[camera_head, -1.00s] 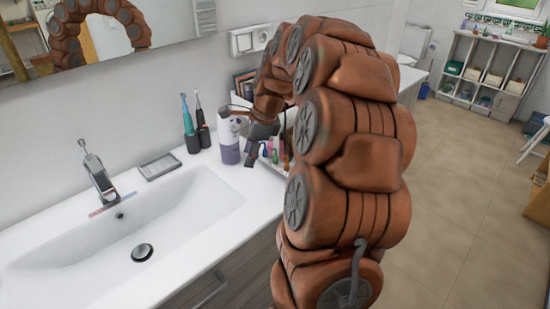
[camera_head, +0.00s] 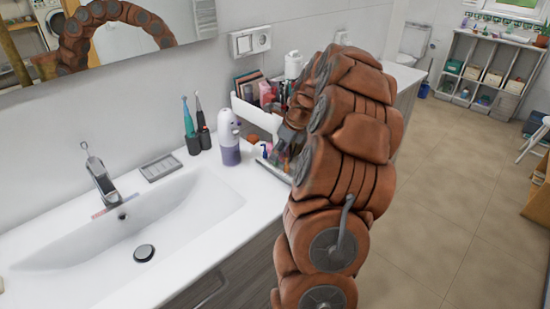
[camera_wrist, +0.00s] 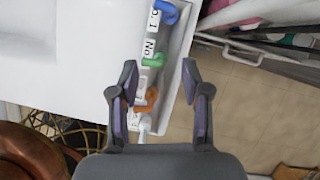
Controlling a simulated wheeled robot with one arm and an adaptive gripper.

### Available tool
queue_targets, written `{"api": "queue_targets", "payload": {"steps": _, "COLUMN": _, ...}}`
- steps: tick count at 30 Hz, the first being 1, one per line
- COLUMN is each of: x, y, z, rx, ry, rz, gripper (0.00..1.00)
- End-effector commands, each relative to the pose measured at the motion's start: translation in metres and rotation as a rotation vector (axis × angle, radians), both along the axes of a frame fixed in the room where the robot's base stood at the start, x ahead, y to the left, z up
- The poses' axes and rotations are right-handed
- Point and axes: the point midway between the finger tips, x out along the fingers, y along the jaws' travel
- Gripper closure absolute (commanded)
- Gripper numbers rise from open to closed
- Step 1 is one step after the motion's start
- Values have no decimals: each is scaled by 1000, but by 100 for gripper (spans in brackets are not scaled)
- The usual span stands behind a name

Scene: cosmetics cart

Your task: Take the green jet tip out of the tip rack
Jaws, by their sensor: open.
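The green jet tip (camera_wrist: 153,61) stands in the tip rack (camera_wrist: 180,55) in the wrist view, between a blue tip (camera_wrist: 168,12) and an orange tip (camera_wrist: 147,98). A whitish tip (camera_wrist: 145,125) is nearest my gripper's palm. My gripper (camera_wrist: 159,72) is open and empty, with its fingers on either side of the green tip in the picture. The gap in height between them cannot be told. In the head view the rack (camera_head: 268,168) is partly hidden by my arm, and my gripper (camera_head: 283,145) hangs over it. The green tip cannot be made out there.
A white and purple bottle-like device (camera_head: 230,145) stands left of the rack. Two electric toothbrushes (camera_head: 197,128) stand by the wall. A white organizer (camera_head: 254,112) full of cosmetics is behind. The sink (camera_head: 130,225) lies at left. Open floor lies right of the counter.

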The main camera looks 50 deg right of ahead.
Motion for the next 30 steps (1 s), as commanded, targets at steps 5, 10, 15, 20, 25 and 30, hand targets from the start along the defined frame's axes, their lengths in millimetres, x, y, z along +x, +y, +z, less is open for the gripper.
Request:
{"api": "queue_targets", "payload": {"steps": 5, "x": 8, "y": 3, "z": -21, "rx": 3, "ry": 2, "rz": 3, "gripper": 53}}
{"api": "queue_targets", "payload": {"steps": 10, "x": 10, "y": 3, "z": -28, "rx": 1, "ry": 0, "rz": 1, "gripper": 53}}
{"api": "queue_targets", "payload": {"steps": 15, "x": 10, "y": 3, "z": -28, "rx": 1, "ry": 0, "rz": 1, "gripper": 58}}
{"api": "queue_targets", "payload": {"steps": 20, "x": 10, "y": 3, "z": -28, "rx": 1, "ry": 0, "rz": 1, "gripper": 75}}
{"api": "queue_targets", "payload": {"steps": 25, "x": 10, "y": 3, "z": -28, "rx": 1, "ry": 0, "rz": 1, "gripper": 92}}
{"api": "queue_targets", "payload": {"steps": 30, "x": 10, "y": 3, "z": -28, "rx": 1, "ry": 0, "rz": 1, "gripper": 96}}
